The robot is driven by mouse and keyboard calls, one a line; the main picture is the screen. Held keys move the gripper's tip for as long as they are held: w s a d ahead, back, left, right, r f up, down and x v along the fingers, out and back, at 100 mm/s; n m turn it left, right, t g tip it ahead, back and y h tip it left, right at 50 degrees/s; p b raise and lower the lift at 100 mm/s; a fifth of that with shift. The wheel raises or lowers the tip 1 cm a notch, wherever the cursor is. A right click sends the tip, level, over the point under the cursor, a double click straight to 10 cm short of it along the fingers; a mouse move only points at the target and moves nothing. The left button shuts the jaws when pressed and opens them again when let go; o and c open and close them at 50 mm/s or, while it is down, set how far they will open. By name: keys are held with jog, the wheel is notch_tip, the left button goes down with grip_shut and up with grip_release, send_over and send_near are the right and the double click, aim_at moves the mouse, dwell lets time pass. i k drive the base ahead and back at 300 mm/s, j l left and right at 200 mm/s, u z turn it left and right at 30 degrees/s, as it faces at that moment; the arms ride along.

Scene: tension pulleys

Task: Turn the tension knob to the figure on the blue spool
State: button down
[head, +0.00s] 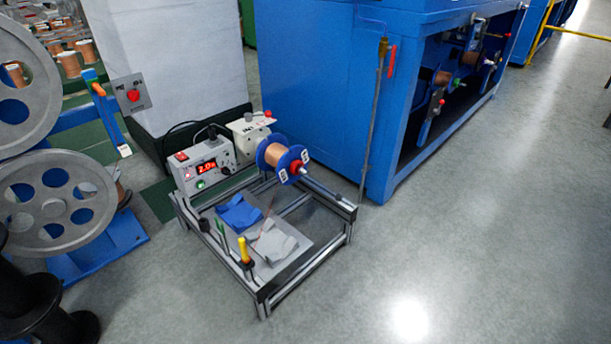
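The blue spool (264,151), wound with copper wire, sits on a horizontal shaft at the back right of a metal frame. Its near flange carries small white labels (283,174); their figures are too small to read for sure. Left of it stands a grey control box (205,167) with a lit red display (206,167) that seems to read 2.0. A small dark knob (226,171) shows on the box face at the right; its pointer cannot be made out. My gripper is not in view.
The metal frame (262,294) stands on the floor, with blue and grey cloths (240,212) on its tray and a yellow-handled tool (243,247) at the front. A blue machine (310,90) is behind; large grey pulleys (62,203) stand left. The floor at right is clear.

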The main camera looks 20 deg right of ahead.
aim_at(227, 171)
jog(key=i+l+u, duration=0.4)
jog(key=i, duration=0.15)
jog(key=i+l+u, duration=0.3)
jog(key=i, duration=0.3)
jog(key=i+l+u, duration=0.3)
jog(key=i+l, duration=0.15)
jog(key=i, duration=0.25)
